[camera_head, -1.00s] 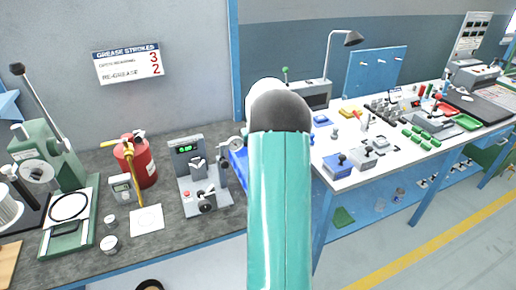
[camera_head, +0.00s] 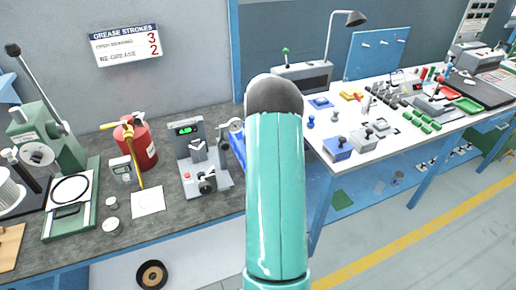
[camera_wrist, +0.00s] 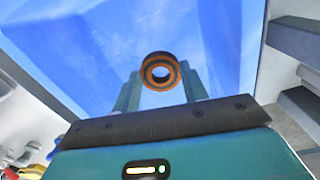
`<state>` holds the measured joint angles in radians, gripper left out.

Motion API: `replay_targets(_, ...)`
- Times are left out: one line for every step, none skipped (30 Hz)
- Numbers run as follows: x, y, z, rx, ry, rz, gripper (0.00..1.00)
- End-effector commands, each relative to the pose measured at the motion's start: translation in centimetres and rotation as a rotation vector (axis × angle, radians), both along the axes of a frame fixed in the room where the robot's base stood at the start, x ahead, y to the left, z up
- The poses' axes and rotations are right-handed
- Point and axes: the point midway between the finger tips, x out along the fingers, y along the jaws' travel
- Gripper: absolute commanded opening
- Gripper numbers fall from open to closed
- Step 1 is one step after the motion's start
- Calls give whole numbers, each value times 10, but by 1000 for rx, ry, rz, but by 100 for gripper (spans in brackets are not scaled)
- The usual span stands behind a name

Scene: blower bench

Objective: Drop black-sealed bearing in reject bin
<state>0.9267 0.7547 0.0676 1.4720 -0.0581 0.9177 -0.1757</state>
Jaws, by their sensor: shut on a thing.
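A small ring-shaped bearing (camera_wrist: 174,73), orange-brown with a dark band, sits between the fingertips of my gripper (camera_wrist: 161,80) in the wrist view. My gripper is shut on it. I cannot clearly make out a black seal. A blue bin (camera_wrist: 215,30) fills the background beyond the bearing, which appears to be over its opening. In the head view, a blue bin (camera_head: 237,143) shows only in part beside my teal arm. My arm hides the gripper and the bearing there.
A white table (camera_head: 330,125) with several small parts stands right. A dark wheel (camera_head: 152,274) shows below the bench.

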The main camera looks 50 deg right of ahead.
Motion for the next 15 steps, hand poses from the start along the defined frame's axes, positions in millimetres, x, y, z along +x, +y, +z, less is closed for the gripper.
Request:
replay_targets(0,0,0,-1,-1,0,21)
replay_targets(0,0,-1,-1,-1,0,21)
replay_targets(0,0,-1,-1,-1,0,21)
replay_targets(0,0,-1,-1,-1,0,21)
replay_targets(0,0,-1,-1,-1,0,21)
replay_targets(0,0,-1,-1,-1,0,21)
replay_targets(0,0,-1,-1,-1,0,21)
replay_targets(0,0,0,-1,-1,0,21)
replay_targets(0,0,0,-1,-1,0,51)
replay_targets(0,0,0,-1,-1,0,57)
replay_targets(0,0,0,-1,-1,0,63)
replay_targets(0,0,0,-1,-1,0,69)
replay_targets(0,0,0,-1,-1,0,69)
replay_targets(0,0,0,-1,-1,0,69)
replay_targets(0,0,0,-1,-1,0,69)
